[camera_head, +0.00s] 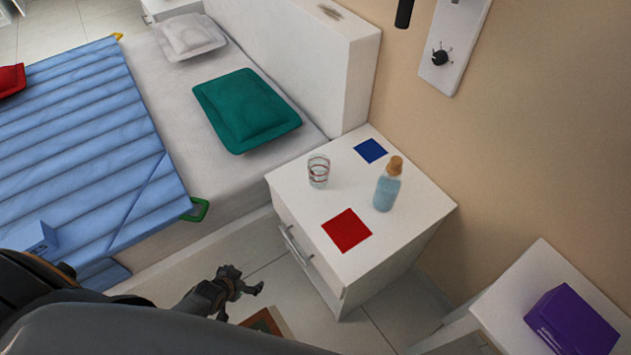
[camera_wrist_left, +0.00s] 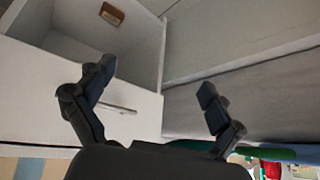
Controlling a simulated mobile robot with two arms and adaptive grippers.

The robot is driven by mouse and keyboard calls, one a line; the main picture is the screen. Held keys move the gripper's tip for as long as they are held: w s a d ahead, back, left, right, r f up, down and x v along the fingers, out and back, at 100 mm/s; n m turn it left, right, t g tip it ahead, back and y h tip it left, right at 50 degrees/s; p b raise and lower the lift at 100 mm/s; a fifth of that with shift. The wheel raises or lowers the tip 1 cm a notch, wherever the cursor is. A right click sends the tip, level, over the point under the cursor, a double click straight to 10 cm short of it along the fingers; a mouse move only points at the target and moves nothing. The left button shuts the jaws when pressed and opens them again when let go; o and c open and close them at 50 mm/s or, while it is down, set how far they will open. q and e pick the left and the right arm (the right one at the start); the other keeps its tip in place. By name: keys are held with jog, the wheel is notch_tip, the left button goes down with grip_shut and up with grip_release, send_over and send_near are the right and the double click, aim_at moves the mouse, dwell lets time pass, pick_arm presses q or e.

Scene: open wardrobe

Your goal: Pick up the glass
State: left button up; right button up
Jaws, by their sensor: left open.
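The glass (camera_head: 318,172) is clear with reddish bands. It stands upright on the white nightstand (camera_head: 410,213), near its left edge by the bed. My left gripper (camera_head: 243,281) is open and empty. It is in front of the nightstand, to the lower left of the glass and apart from it. In the left wrist view, the open fingers (camera_wrist_left: 157,80) have nothing between them, with a white front and a handle (camera_wrist_left: 117,108) behind. The glass does not show in that view. My right gripper is not in view.
A bottle (camera_head: 387,184) with a cork-coloured top stands right of the glass. A red square (camera_head: 347,230) and a blue square (camera_head: 371,150) lie on the nightstand. The bed (camera_head: 185,150) is at the left. A purple box (camera_head: 571,322) is on a white surface at lower right.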

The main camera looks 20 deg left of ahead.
pick_arm(q)
jog(key=w+a+r+t+b, duration=0.1)
jog(key=w+r+t+b, duration=0.35)
jog(key=w, duration=0.85)
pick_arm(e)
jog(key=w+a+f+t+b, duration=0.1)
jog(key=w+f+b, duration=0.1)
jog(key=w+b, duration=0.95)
pick_arm(q)
jog(key=m+t+h+b, duration=0.3)
jog(key=h+b, duration=0.1)
jog(key=h, duration=0.3)
send_near(311, 170)
jog(key=x, duration=0.7)
jog(key=shift+w+b, duration=0.1)
jog(key=shift+b, duration=0.3)
jog(key=b+x, duration=0.1)
jog(key=x, duration=0.4)
jog(key=shift+w+f, duration=0.2)
jog(key=shift+w, duration=0.05)
jog(key=shift+w+d, duration=0.25)
jog(key=shift+w, duration=0.2)
jog(key=c, duration=1.4)
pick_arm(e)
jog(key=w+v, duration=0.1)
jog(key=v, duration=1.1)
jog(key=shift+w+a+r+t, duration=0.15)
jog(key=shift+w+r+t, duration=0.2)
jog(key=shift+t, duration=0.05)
